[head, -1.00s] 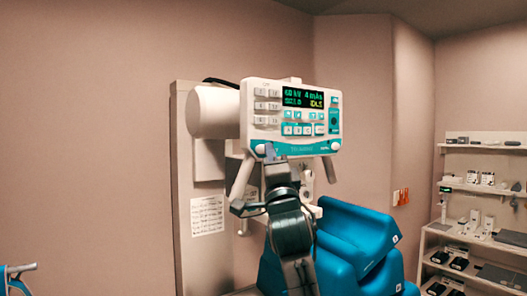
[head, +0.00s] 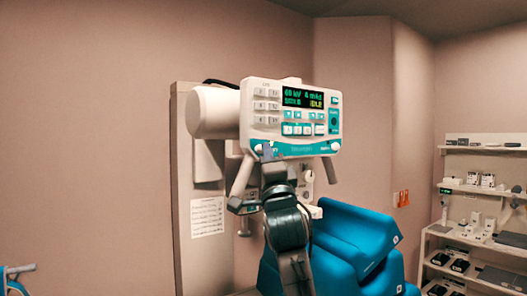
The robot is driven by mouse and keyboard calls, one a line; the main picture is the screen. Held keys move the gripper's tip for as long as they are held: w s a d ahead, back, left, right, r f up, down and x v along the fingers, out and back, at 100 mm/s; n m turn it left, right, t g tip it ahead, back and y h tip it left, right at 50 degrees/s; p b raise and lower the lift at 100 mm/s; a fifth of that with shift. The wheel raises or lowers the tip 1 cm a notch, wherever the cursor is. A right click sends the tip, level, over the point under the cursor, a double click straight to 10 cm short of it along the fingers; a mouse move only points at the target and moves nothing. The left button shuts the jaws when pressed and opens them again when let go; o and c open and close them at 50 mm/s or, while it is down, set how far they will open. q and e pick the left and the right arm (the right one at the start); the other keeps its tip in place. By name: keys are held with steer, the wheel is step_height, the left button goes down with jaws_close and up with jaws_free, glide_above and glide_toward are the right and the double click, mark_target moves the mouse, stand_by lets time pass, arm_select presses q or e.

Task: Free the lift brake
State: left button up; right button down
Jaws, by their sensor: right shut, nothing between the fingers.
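A white and teal control panel (head: 291,115) faces me on the wall-mounted unit. Its lit display (head: 303,97) shows green lines and the yellow word IDLE. A white round knob (head: 336,146) sits at its lower right corner. Another white knob (head: 257,148) sits at the lower left, partly covered by my fingers. Their small labels are too blurred to read. My right gripper (head: 267,152) points up at the panel's lower left edge, shut and empty, close beside the left knob. I cannot tell whether it touches the knob. My left gripper is out of view.
Grey handles (head: 241,178) hang below the panel. Blue padded blocks (head: 351,240) stand behind my right arm. A paper sheet (head: 207,216) is on the column. Shelves (head: 482,190) with small items stand at the right. The left wall side is mostly clear.

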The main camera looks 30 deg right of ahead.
steer(key=shift+s+b, duration=0.3)
steer(key=shift+s, duration=0.25)
steer(key=s+b, duration=0.2)
steer(key=s, duration=0.4)
steer(key=shift+d, duration=0.25)
